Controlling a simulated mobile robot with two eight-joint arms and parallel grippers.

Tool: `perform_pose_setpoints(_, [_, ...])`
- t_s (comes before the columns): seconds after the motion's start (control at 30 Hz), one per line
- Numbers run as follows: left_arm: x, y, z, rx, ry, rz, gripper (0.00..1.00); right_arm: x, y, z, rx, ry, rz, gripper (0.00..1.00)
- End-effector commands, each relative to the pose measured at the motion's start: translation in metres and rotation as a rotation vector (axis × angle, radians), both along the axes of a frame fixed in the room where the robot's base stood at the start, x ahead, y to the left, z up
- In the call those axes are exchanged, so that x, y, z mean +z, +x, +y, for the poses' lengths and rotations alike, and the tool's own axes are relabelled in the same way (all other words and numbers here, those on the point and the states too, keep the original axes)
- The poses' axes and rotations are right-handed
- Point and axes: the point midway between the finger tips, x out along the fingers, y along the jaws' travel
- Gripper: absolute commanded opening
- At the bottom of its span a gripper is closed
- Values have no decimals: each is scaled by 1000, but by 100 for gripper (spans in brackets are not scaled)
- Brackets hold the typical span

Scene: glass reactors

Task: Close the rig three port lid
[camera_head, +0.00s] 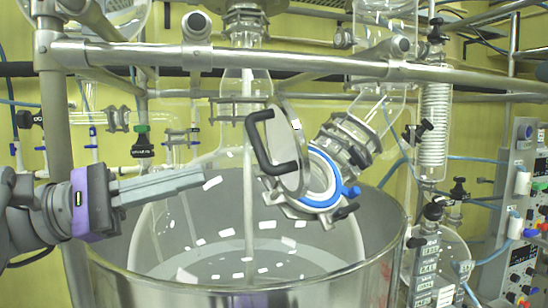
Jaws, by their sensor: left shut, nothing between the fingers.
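The port lid (293,164) is a round, pale disc in a metal rim with a black handle (262,143). It stands open, tilted up over the port. The port (323,180) has a blue ring and a metal flange, and sits at the top of the glass reactor above the steel vessel. My left gripper (203,178) comes in from the left, shut and empty. Its fingertips are to the left of the handle and a little below it, with a clear gap between. My right gripper is not in view.
A steel rail (290,62) crosses above the port, with an upright post (56,150) at the left. The steel vessel rim (250,290) is below. A glass condenser (433,130) and control panels (525,200) stand at the right. Open space lies between my left gripper and the lid.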

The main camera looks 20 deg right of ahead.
Motion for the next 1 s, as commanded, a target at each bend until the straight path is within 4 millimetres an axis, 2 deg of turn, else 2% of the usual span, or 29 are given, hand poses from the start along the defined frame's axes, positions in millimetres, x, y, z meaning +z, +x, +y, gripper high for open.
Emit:
perform_pose_setpoints(0.3, [14, 2, -67, -6, 1, -1, 0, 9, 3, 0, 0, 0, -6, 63])
perform_pose_setpoints(0.5, [21, 4, -102, -4, 2, -3, 0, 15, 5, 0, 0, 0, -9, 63])
perform_pose_setpoints(0.7, [24, 6, -120, -1, 3, -2, 0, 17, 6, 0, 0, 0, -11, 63])
perform_pose_setpoints(1.0, [24, 6, -123, 1, 4, -2, 0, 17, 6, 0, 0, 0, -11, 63])
